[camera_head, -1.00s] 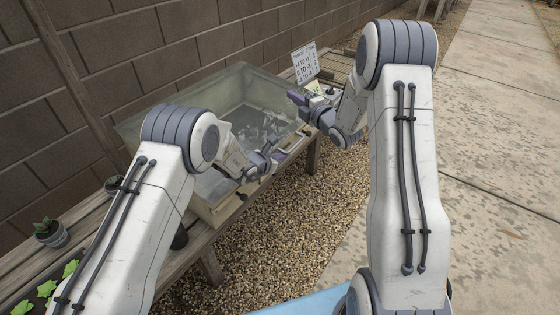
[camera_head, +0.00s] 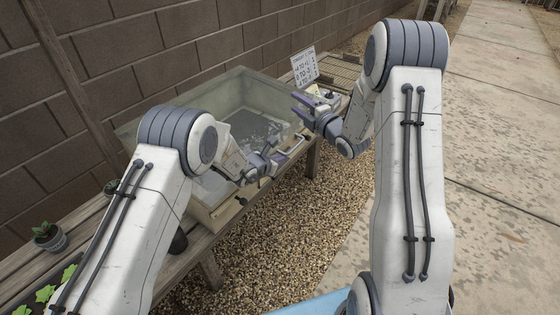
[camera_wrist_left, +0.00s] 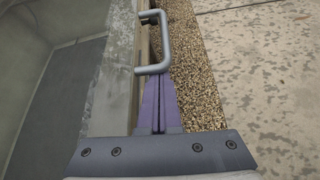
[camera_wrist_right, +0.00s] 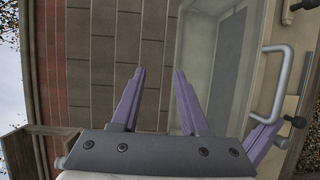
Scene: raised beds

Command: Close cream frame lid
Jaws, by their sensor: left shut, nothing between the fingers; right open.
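The cream frame (camera_head: 213,216) is a low box with a large translucent lid pane (camera_head: 150,124) against the wall side; how far the lid is open is hard to tell. A grey bar handle (camera_wrist_left: 163,42) is at the front rail. It also shows in the right wrist view (camera_wrist_right: 283,85). My left gripper (camera_head: 272,157) is at the front rail, shut and empty, its fingertips (camera_wrist_left: 158,78) by the handle's near end; contact is unclear. My right gripper (camera_head: 300,108) is open and empty above the frame's far right corner, fingers (camera_wrist_right: 160,75) apart.
A printed sign (camera_head: 304,66) and a slatted rack (camera_head: 341,70) stand beyond the frame. A potted plant (camera_head: 48,236) sits on the wooden bench at left. A block wall (camera_head: 190,45) is behind. Gravel (camera_head: 285,215) and paving (camera_head: 500,150) are open at right.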

